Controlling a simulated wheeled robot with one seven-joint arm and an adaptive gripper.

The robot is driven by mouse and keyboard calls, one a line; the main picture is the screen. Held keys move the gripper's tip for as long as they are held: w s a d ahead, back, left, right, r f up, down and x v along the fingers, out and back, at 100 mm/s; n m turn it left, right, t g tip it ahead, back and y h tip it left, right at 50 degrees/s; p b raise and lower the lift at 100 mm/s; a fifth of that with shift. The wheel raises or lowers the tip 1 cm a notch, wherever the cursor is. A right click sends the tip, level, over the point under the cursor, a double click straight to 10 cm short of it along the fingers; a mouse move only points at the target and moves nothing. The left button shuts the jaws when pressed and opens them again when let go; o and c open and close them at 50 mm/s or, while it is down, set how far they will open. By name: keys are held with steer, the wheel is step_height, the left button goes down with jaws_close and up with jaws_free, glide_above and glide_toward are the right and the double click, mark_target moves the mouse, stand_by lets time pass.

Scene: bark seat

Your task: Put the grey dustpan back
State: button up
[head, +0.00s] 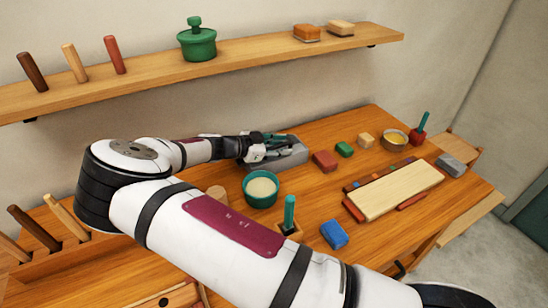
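My gripper (268,151) is low over the back of the wooden workbench, at a grey, low, box-like thing (291,158). This may be the grey dustpan, but my gripper covers much of it and I cannot make out its full shape. Dark teal parts show around the fingers. I cannot tell whether the fingers are open or shut, or whether they touch the grey thing. A second grey piece (452,165), block-shaped, lies at the bench's right end.
The bench (390,244) holds a teal bowl (261,189), a blue block (334,234), a red block (325,160) and a pale board (397,190). A wall shelf (250,62) above carries upright pegs and a green pot (197,43). My arm hides the bench's front left.

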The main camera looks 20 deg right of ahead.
jaws_close()
steer(key=shift+r, duration=0.1)
